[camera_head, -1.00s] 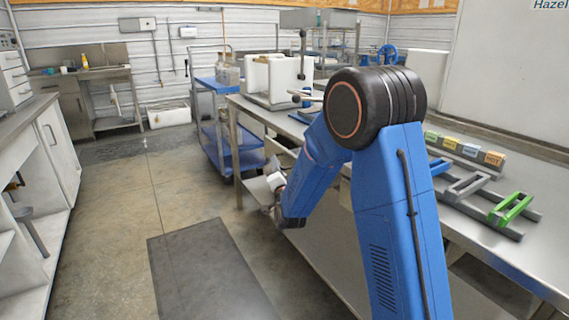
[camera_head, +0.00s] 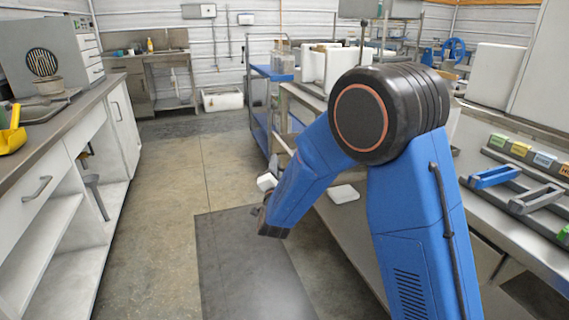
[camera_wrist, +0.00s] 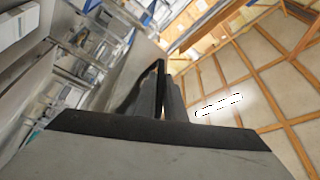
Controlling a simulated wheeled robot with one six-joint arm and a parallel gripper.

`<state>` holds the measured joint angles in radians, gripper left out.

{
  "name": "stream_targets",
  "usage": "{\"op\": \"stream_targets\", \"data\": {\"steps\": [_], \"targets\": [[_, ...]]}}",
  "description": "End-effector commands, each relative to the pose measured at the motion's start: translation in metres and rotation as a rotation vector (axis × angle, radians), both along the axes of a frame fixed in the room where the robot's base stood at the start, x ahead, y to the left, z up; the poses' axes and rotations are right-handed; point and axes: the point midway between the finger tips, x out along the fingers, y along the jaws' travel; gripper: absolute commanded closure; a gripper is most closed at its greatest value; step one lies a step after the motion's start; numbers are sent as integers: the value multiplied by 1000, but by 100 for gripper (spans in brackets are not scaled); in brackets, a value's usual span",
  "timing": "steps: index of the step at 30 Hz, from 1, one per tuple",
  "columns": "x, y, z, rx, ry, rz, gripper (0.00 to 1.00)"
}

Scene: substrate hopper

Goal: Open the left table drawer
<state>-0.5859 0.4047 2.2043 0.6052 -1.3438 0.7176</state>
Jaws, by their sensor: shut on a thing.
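The steel table (camera_head: 500,235) runs along the right side, mostly behind my blue arm. My gripper is low at the table's aisle side; in the head view my arm largely hides it. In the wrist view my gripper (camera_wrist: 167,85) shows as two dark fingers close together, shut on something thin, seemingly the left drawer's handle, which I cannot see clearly. A grey metal panel (camera_wrist: 122,80) stands right beside the fingers. The left drawer itself is mostly hidden, so I cannot tell how far out it is. A white block (camera_head: 343,193) lies on a grey surface behind my forearm.
A white cabinet bench (camera_head: 60,160) with a yellow scoop (camera_head: 12,138) lines the left. A dark floor mat (camera_head: 240,255) lies in the aisle, which is clear. A blue cart (camera_head: 262,125) stands beyond the table. Coloured labelled blocks (camera_head: 520,148) sit on the table.

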Motion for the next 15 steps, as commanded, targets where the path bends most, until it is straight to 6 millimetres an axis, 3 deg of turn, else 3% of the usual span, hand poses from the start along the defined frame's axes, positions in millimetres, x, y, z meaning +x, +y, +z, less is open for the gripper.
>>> {"op": "stream_targets", "data": {"steps": [13, 14, 15], "targets": [[-1, 3, -2, -1, 3, -1, 100], [-1, 3, -2, -1, 3, -1, 86], [-1, 3, -2, -1, 3, -1, 83]]}}
